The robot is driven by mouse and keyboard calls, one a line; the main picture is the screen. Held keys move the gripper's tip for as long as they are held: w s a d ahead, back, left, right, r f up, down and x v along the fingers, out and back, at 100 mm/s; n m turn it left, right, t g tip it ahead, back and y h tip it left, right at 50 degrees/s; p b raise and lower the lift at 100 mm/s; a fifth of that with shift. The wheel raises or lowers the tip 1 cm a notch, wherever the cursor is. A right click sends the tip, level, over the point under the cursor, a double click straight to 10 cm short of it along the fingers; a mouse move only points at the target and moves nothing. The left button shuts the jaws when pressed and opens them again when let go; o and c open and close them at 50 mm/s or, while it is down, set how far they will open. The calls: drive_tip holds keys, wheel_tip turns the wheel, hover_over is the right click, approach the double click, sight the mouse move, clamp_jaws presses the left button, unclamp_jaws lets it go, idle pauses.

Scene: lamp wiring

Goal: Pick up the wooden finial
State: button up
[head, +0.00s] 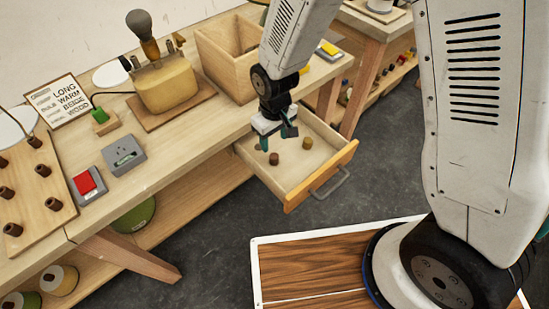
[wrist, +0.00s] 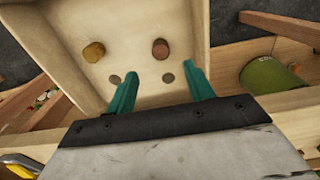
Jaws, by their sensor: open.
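Two small cylindrical pieces stand in the open drawer (head: 322,168). One is golden brown (head: 307,143) and the other is reddish brown (head: 273,158). I cannot tell for sure which is the wooden finial. My gripper (head: 275,137) is open and empty above the drawer, close over both pieces. In the wrist view, its green fingers (wrist: 163,76) point toward the drawer floor. There the reddish-brown piece (wrist: 160,48) lies just beyond the gap between the fingertips, and the golden-brown piece (wrist: 93,51) is off to the left.
Drawer walls surround the pieces; two round dark spots (wrist: 168,77) mark its floor. An open wooden box (head: 228,60) and a lamp on a beige block (head: 165,84) stand on the bench. A red button box (head: 87,184) and grey switch box (head: 124,155) sit farther left.

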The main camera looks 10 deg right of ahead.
sight(274, 156)
wheel_tip(274, 156, down, 9)
drive_tip(key=shift+r, duration=0.1)
drive_tip(key=c, duration=1.1)
